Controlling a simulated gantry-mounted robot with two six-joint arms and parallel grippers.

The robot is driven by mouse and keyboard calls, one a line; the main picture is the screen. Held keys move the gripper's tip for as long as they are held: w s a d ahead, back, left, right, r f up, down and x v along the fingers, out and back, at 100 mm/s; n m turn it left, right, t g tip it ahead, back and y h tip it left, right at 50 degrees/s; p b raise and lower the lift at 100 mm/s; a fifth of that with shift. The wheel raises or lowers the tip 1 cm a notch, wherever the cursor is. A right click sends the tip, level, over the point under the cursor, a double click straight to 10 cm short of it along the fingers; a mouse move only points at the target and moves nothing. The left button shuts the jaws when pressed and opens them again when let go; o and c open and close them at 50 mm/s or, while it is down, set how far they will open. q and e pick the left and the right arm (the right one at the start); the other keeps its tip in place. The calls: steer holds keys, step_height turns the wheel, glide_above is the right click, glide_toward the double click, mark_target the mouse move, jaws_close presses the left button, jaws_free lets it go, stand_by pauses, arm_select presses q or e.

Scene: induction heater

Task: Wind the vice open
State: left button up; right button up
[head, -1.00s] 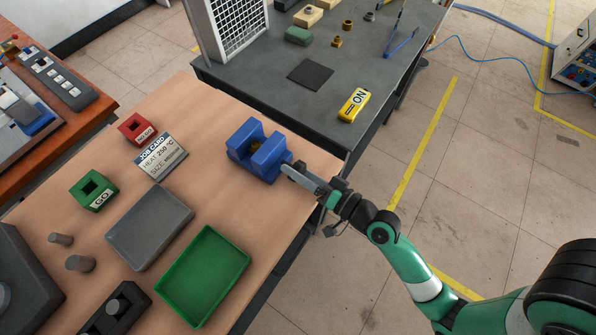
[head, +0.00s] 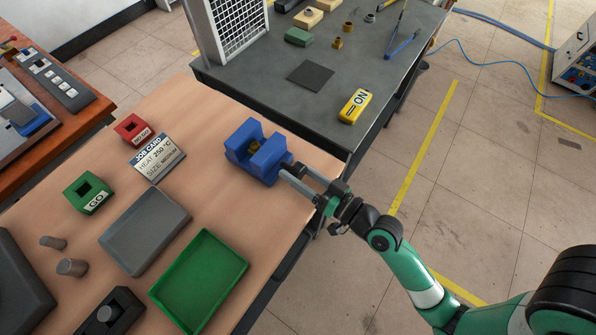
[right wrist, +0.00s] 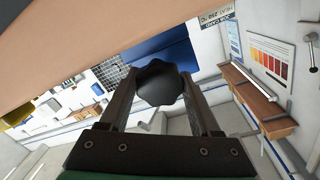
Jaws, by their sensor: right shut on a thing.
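The blue vice (head: 246,138) stands on the wooden bench near its right edge. The knob is mostly hidden in the head view. My left gripper is not in view.
A job card (head: 158,157) reads heat 250 °C, size medium. A grey tray (head: 110,237), a green tray (head: 240,266), a green GO block (head: 76,186) and a red block (head: 122,131) stand left. A dark table (head: 285,103) adjoins behind, with a yellow ON device (head: 354,106).

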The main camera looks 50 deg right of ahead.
steer(key=shift+f, duration=0.15)
steer(key=o, duration=1.4)
steer(key=shift+c, duration=0.2)
steer(key=shift+s, duration=0.1)
steer(key=s+b, duration=0.3)
steer(key=s, duration=0.8)
steer(key=shift+s+r, duration=0.25)
steer(key=shift+r, duration=0.15)
steer(key=shift+a, duration=0.1)
